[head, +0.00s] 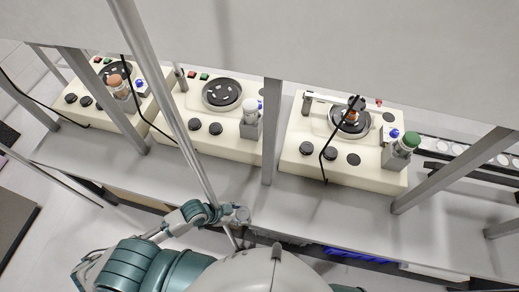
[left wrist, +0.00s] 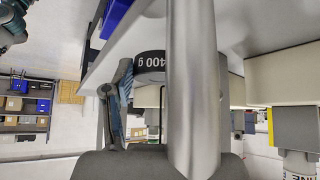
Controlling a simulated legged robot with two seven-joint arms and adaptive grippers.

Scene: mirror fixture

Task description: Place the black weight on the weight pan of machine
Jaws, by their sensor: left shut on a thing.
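In the head view my left gripper (head: 238,214) is at the front edge of the bench, beside the foot of a slanted post. The weight cannot be made out there. Three cream machines stand behind it: the left (head: 77,108), middle (head: 177,145) and right (head: 300,165). Each has a dark round plate on top; the middle plate (head: 222,93) is bare. My right gripper is not in view.
Slanted grey posts (head: 160,85) and an upright post (head: 270,130) stand between my arm and the machines. A large grey panel (head: 330,45) spans above. Black cables hang over the machines. The bench strip (head: 320,212) before the right machine is clear.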

